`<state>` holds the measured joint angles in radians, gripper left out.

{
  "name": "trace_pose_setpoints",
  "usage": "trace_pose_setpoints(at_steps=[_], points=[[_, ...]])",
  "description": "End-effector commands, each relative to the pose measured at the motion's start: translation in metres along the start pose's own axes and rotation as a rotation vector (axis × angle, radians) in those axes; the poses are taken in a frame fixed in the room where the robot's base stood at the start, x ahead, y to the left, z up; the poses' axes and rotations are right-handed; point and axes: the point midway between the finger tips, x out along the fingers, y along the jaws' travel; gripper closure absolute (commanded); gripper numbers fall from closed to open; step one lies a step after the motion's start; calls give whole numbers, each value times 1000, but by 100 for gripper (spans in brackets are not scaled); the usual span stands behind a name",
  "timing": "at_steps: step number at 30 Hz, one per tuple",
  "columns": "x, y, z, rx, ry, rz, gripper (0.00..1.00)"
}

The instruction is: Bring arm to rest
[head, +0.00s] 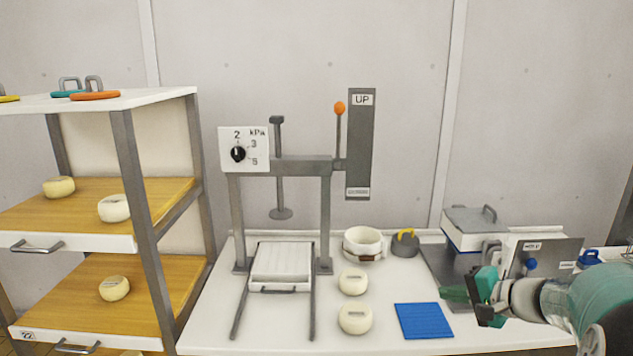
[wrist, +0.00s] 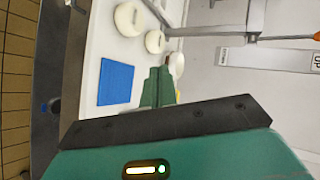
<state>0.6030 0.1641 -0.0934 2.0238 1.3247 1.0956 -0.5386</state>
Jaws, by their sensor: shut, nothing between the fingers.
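My arm reaches in from the right edge of the head view, with my gripper (head: 455,294) over the right part of the white table, pointing left. Its green fingers are shut and hold nothing. In the wrist view my gripper (wrist: 157,88) shows its fingers together, with the blue mat (wrist: 116,82) on the table beyond them. In the head view the blue mat (head: 424,321) lies flat to the left of my gripper and apart from it.
A press frame (head: 328,215) with a dial and an orange-knobbed lever stands on the table (head: 385,342). Two cheeses (head: 355,318), a white mould (head: 363,244) and a grey weight (head: 404,245) sit beside it. A lidded box (head: 475,230) stands behind my gripper. A shelf rack (head: 140,170) is at left.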

Motion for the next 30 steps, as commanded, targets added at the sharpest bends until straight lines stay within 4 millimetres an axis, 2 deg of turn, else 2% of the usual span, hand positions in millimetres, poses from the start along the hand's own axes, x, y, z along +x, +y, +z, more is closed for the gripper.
trace_pose_setpoints(at_steps=[1,6,12,15,18,21,25,30], points=[[4,-13,33,-55,-52,48,100],[3,-25,124,-229,-184,232,100],[-18,-19,208,-470,-256,438,100],[-34,-11,238,-603,-260,530,100],[-51,-3,260,-740,-241,612,100],[-67,4,274,-869,-205,676,100],[-81,10,282,-984,-158,725,100],[-86,12,284,-1031,-135,747,100]])
